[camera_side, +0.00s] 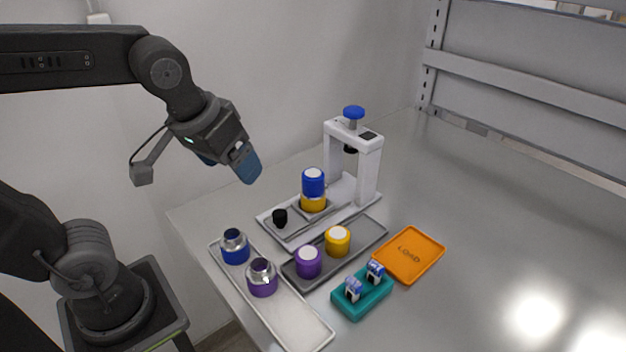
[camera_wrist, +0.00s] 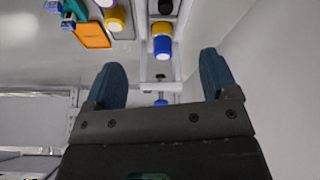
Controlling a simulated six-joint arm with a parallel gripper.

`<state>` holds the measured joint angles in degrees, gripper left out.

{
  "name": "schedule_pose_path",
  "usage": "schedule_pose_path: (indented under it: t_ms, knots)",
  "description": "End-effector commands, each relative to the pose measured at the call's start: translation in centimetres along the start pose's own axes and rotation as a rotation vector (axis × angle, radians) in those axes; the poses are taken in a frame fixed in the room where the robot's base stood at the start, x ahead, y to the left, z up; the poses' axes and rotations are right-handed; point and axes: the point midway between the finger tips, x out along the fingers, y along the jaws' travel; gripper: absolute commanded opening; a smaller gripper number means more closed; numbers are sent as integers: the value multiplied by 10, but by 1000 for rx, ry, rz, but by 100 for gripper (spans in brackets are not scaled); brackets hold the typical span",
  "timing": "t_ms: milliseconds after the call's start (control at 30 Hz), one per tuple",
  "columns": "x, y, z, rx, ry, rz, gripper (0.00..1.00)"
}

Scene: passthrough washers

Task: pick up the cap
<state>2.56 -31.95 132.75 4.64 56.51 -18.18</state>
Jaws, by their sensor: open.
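A blue cap (camera_side: 313,181) with a white top sits on a yellow part (camera_side: 314,202) in the white press fixture; the blue cap also shows between my fingers in the wrist view (camera_wrist: 162,45). A purple cap (camera_side: 308,262) and a yellow cap (camera_side: 338,240), both white-topped, stand on the dark grey tray (camera_side: 368,234). The frames do not show which cap is meant. My gripper (camera_side: 230,163) is open and empty, in the air left of the press and above the table; its two blue fingers (camera_wrist: 162,78) are spread apart in the wrist view.
The press frame (camera_side: 368,168) rises behind the blue cap. A black knob (camera_side: 280,217) stands on its base. A pale tray (camera_side: 290,317) holds blue and purple metal-necked parts. A teal block (camera_side: 362,300) with small vials and an orange tray (camera_side: 410,254) are in front. The table's right is clear.

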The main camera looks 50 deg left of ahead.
Motion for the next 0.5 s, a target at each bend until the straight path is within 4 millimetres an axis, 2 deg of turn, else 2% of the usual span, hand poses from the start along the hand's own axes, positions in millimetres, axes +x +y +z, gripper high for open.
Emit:
schedule_pose_path:
  t_ms: [100, 300, 500]
  knots:
    - [6, 12, -38, -197, -60, -81, 80]
    - [31, 34, -95, -556, -78, -253, 80]
    - [60, 54, -131, -829, -23, -390, 80]
